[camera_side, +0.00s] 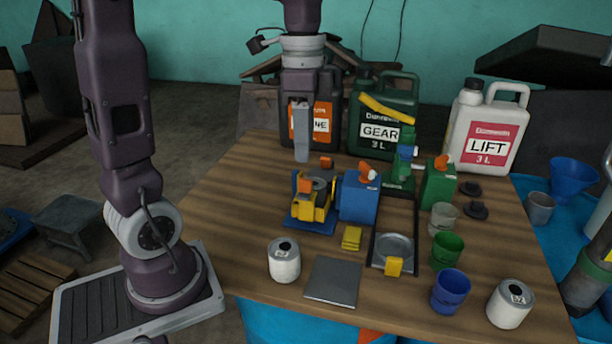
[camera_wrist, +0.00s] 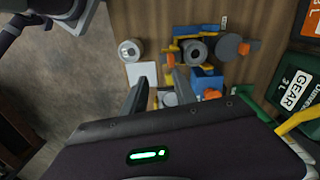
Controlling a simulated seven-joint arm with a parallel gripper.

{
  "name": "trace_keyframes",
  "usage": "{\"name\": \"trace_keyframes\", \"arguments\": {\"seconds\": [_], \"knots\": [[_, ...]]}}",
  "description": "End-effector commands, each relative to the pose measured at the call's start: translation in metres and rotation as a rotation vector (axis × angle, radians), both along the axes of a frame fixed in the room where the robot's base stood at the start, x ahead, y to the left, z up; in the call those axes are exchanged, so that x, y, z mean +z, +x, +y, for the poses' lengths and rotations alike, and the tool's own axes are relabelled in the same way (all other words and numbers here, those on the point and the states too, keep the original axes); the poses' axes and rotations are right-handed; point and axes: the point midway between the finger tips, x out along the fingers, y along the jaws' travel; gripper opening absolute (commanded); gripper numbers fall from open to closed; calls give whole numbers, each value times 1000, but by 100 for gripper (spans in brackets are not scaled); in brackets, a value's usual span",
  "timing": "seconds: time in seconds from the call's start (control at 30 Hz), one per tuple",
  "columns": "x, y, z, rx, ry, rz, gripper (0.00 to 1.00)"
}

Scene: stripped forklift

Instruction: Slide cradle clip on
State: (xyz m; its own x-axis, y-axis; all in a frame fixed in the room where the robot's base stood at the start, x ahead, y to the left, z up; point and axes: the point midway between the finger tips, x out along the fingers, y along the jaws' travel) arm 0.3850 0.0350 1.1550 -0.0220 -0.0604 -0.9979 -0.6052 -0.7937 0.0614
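A small yellow forklift-like assembly (camera_side: 312,207) with a grey round part and an orange piece (camera_side: 305,186) sits on a blue base at the table's left. It also shows in the wrist view (camera_wrist: 194,50). Two small yellow pieces lie nearer the front: one on the wood (camera_side: 352,238), one at the front of a dark tray (camera_side: 394,266). I cannot tell which piece is the cradle clip. My gripper (camera_side: 302,158) hangs above the table behind the assembly, pointing down. In the wrist view its fingers (camera_wrist: 160,75) are apart with nothing held between them.
A blue can (camera_side: 358,197) and a green can (camera_side: 438,186) with orange tops stand right of the assembly. Large jugs (camera_side: 488,125) line the back. A white can (camera_side: 284,261), a grey plate (camera_side: 333,282) and cups (camera_side: 447,250) stand in front. Bare wood lies at the left.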

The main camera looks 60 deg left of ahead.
Motion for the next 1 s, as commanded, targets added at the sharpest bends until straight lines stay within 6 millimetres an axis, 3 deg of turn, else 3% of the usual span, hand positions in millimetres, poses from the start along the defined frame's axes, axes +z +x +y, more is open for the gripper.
{"name": "trace_keyframes", "arguments": {"seconds": [0.17, 0.5, 0.87, 1.0], "knots": [[-19, 20, 24, -127, -57, 75, 34], [-76, 13, 17, -137, -59, 80, 34], [-87, 13, 16, -137, -57, 74, 34], [-87, 13, 16, -136, -57, 75, 6]]}}
